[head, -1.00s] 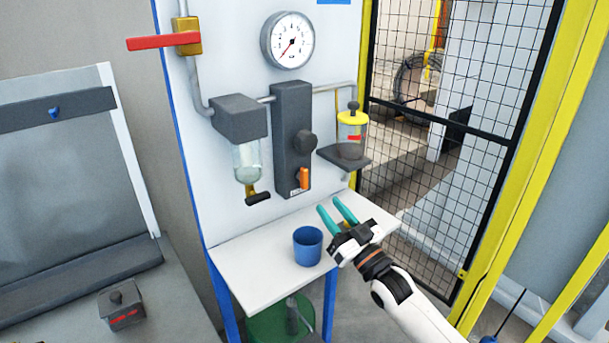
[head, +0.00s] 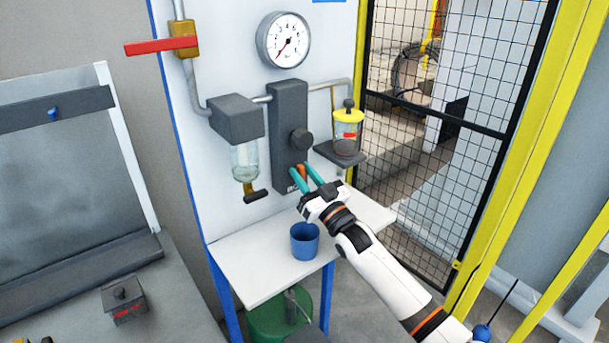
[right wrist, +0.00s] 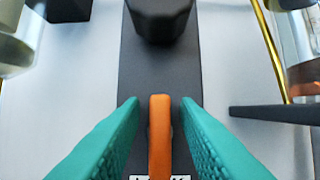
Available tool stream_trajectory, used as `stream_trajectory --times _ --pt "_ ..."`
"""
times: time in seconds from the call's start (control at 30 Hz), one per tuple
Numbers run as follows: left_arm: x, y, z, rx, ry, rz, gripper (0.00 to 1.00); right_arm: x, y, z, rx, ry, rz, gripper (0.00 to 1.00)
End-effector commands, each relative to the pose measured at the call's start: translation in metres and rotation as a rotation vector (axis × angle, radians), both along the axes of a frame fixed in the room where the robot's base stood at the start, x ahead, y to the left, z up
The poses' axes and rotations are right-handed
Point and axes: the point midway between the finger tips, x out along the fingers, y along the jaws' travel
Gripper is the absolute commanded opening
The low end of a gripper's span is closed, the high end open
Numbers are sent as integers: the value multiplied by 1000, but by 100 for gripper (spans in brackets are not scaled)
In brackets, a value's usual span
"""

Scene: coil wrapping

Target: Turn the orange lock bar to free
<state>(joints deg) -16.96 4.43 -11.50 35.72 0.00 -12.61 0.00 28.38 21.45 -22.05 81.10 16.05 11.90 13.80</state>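The orange lock bar (right wrist: 160,140) stands upright low on the dark grey regulator block, below its round knob (right wrist: 159,18). In the head view the bar is mostly hidden by my right gripper (head: 304,174). That gripper has teal fingers pointing at the lower part of the block (head: 288,125). In the right wrist view the fingers are open, one on each side of the bar, with a gap on both sides. A small label shows at the bar's lower end, too cut off to read. My left gripper is in neither view.
A blue cup (head: 305,246) stands on the white shelf (head: 245,272) below my right gripper. A clear bowl with a dark drain lever (head: 256,196) hangs left of the block. A yellow-topped oiler (head: 347,128) is to its right. A red-handled valve (head: 160,45) is upper left.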

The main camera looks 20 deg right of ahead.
Motion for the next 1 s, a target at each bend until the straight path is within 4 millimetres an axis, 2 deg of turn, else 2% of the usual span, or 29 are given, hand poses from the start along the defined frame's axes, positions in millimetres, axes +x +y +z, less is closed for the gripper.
stream_trajectory --times 0.03,0.17,0.57,1.0 --pt "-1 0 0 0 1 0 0 0 0 0 0 0 0 20" --pt "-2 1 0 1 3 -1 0 0 0 0 0 0 0 0" --pt "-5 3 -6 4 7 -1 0 0 0 -1 -52 -19 1 0" --pt "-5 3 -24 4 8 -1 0 -1 2 -2 -375 -136 1 0"
